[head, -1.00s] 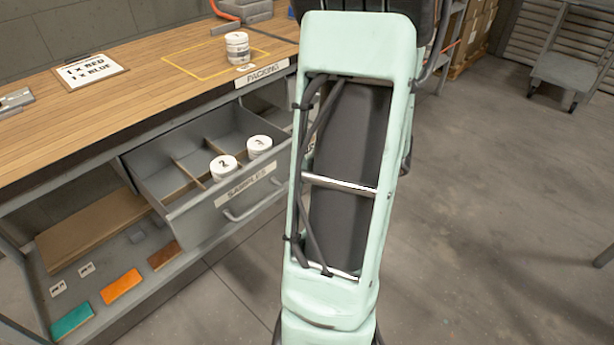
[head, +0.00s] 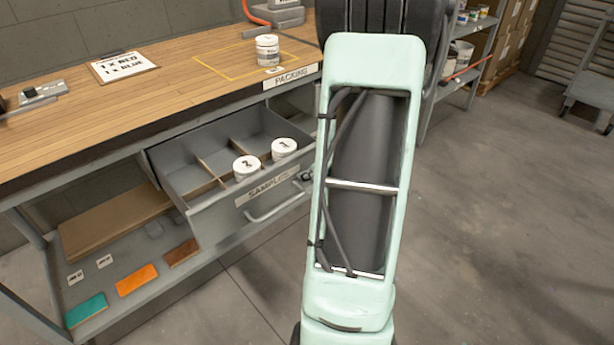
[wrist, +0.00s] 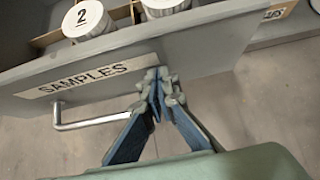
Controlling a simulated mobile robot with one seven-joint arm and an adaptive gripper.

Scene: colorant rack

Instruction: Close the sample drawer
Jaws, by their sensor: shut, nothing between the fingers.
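The grey sample drawer (head: 215,228) stands open below the workbench in the head view. Its front bears a SAMPLES label (head: 267,186) and a bar handle (head: 280,203). Two white lidded jars sit inside: one marked 2 (head: 247,167) and another (head: 285,150) to its right. In the wrist view the drawer front (wrist: 205,55) spans the picture, with the handle (wrist: 90,120) at left. My arm covers the right of the bench in the head view.
The lower shelf (head: 130,250) holds coloured plates and small cards. Open floor (head: 490,220) lies to the right.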

